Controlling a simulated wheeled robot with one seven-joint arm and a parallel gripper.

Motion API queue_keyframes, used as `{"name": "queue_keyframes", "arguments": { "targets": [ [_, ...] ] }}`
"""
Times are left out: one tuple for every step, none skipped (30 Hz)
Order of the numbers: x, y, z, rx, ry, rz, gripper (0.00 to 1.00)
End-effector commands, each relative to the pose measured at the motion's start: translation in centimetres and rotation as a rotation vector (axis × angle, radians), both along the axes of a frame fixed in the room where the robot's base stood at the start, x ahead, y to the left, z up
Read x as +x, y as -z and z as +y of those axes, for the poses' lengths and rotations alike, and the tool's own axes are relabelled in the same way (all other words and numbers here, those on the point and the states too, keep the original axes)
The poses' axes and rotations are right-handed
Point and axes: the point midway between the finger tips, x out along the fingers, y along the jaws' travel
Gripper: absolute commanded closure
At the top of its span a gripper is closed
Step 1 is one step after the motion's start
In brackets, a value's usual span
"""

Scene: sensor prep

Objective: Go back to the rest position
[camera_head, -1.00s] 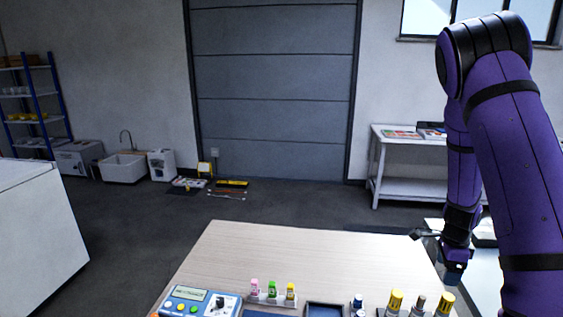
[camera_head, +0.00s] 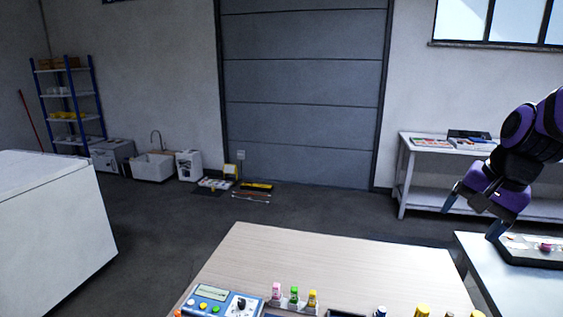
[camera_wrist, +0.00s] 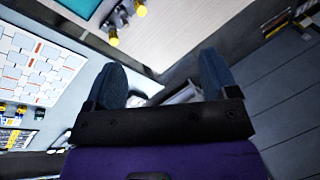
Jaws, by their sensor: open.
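My gripper (camera_head: 472,216) is at the right of the head view, raised in the air above the gap between the wooden table and the white side table. Its two blue-grey fingers are spread apart with nothing between them. The wrist view shows the same open fingers (camera_wrist: 165,88), with the floor and table edge beyond them. My purple arm reaches in from the right edge of the head view.
The wooden table (camera_head: 340,262) holds a blue meter device (camera_head: 215,302) and several small capped bottles along its near edge. A white side table (camera_head: 510,280) with a dark tray (camera_head: 535,258) stands at right. A white cabinet (camera_head: 50,230) is at left. Open floor lies behind.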

Motion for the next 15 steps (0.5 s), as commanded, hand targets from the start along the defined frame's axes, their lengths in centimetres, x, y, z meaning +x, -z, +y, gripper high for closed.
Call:
{"name": "queue_keyframes", "arguments": {
  "targets": [
    [-1.2,-1.1,0.6,-0.02,-0.057,-0.027,0.2],
    [-1.8,-1.7,0.9,-0.034,-0.091,-0.04,0.2],
    [-2.6,-2.4,1.3,-0.053,-0.137,-0.057,0.2],
    [-3.3,-2.8,1.6,-0.069,-0.172,-0.068,0.2],
    [-3.9,-3.3,1.9,-0.084,-0.204,-0.081,0.2],
    [-4.8,-3.8,2.3,-0.107,-0.25,-0.097,0.2],
    [-5.5,-4.2,2.5,-0.124,-0.282,-0.109,0.2],
    [-6.2,-4.6,2.7,-0.142,-0.314,-0.12,0.2],
    [-7.1,-5.1,3.0,-0.169,-0.358,-0.135,0.2],
    [-7.8,-5.4,3.2,-0.187,-0.388,-0.145,0.2],
    [-8.5,-5.7,3.4,-0.208,-0.419,-0.157,0.2],
    [-9.3,-6.1,3.7,-0.237,-0.459,-0.171,0.2],
    [-10.0,-6.4,3.8,-0.255,-0.485,-0.18,0.2],
    [-10.6,-6.6,4.0,-0.276,-0.512,-0.187,0.2],
    [-11.4,-6.8,4.1,-0.301,-0.544,-0.197,0.2]
  ]
}}
